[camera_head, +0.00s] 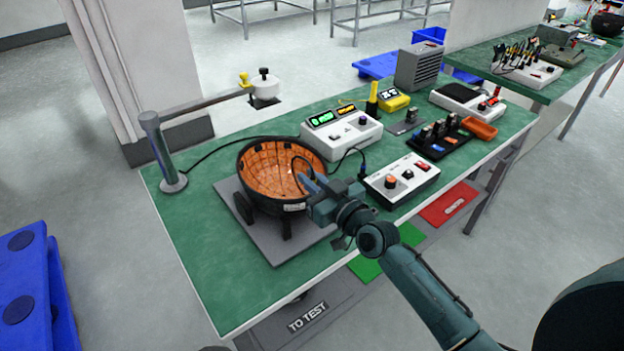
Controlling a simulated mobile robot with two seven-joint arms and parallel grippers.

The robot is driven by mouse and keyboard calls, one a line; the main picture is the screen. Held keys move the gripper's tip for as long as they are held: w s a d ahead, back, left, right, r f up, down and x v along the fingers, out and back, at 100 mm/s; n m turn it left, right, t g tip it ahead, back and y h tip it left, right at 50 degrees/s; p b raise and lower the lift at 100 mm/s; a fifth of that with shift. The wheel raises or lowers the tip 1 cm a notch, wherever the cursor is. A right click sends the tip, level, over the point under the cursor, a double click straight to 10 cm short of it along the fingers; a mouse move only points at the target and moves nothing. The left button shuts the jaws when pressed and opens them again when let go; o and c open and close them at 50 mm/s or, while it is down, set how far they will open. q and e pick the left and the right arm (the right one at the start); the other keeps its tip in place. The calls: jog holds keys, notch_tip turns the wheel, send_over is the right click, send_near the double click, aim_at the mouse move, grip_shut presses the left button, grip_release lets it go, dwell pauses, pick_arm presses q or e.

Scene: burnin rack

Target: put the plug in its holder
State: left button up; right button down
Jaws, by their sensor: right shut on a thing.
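My right gripper (309,184) is at the right rim of the dark bowl-shaped fixture with an orange inside (270,165). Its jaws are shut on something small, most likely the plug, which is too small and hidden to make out. A thin dark cable (301,160) loops up beside the fingertips, over the bowl. Another stretch of dark cable (350,152) arcs to a small blue connector at the back left of the white control box (402,180). I cannot tell which part is the plug's holder. My left gripper is not in view.
The bowl stands on a grey plate (262,240) on the green table (190,230). A grey post with an arm (155,150) stands at the left corner. Behind are a white display unit (345,137), a yellow device (393,101) and a black tool rack (437,140). The left table front is clear.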

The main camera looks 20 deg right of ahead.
jog(key=c, duration=1.5)
grip_release()
jog(key=shift+o, duration=0.2)
jog(key=shift+r+p, duration=0.25)
jog(key=shift+p, duration=0.1)
jog(key=b+v, duration=0.1)
jog(key=v, duration=1)
jog(key=s+a+f+g+h, duration=0.1)
jog(key=s+a+f+g, duration=0.2)
jog(key=s+f, duration=0.4)
jog(key=s+a+f+g+h, duration=0.1)
jog(key=s+a+f+g, duration=0.2)
jog(key=s+f, duration=0.5)
jog(key=shift+s+f+m, duration=0.2)
jog(key=shift+f+m, duration=0.2)
jog(key=shift+f, duration=0.15)
